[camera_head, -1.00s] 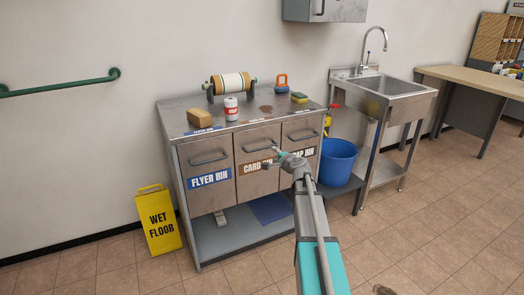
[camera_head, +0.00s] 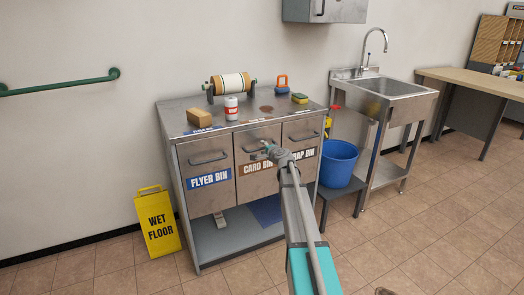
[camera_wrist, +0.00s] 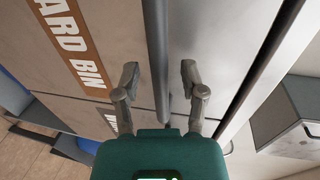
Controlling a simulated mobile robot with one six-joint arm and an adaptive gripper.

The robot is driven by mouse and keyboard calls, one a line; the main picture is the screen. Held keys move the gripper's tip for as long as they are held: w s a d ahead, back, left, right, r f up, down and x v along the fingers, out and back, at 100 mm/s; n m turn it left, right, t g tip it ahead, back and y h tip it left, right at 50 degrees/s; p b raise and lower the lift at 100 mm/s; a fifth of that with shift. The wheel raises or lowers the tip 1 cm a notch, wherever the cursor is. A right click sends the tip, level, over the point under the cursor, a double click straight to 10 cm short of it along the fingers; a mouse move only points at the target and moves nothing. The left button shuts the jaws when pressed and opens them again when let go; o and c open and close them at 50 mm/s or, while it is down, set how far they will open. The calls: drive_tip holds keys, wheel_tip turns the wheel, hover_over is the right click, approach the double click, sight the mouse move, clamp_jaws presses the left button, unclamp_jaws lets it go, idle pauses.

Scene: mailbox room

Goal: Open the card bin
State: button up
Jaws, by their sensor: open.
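The card bin (camera_head: 252,187) is the middle metal front of the steel cabinet, with a brown label reading CARD BIN. It looks shut, flush with its neighbours. In the wrist view, the brown label (camera_wrist: 72,42) is at the upper left and a grey handle bar (camera_wrist: 157,50) runs between the two spread fingers of my gripper (camera_wrist: 160,80). The fingers are open, one on each side of the bar. I cannot tell whether either touches it.
The flyer bin (camera_head: 208,196) is at the left and another bin (camera_head: 305,135) at the right. A tape roller, brown block, red-white can and sponge (camera_head: 300,98) stand on the cabinet top. A wet-floor sign (camera_head: 158,222) stands left, a blue bucket (camera_head: 337,163) right.

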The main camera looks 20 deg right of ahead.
clamp_jaws()
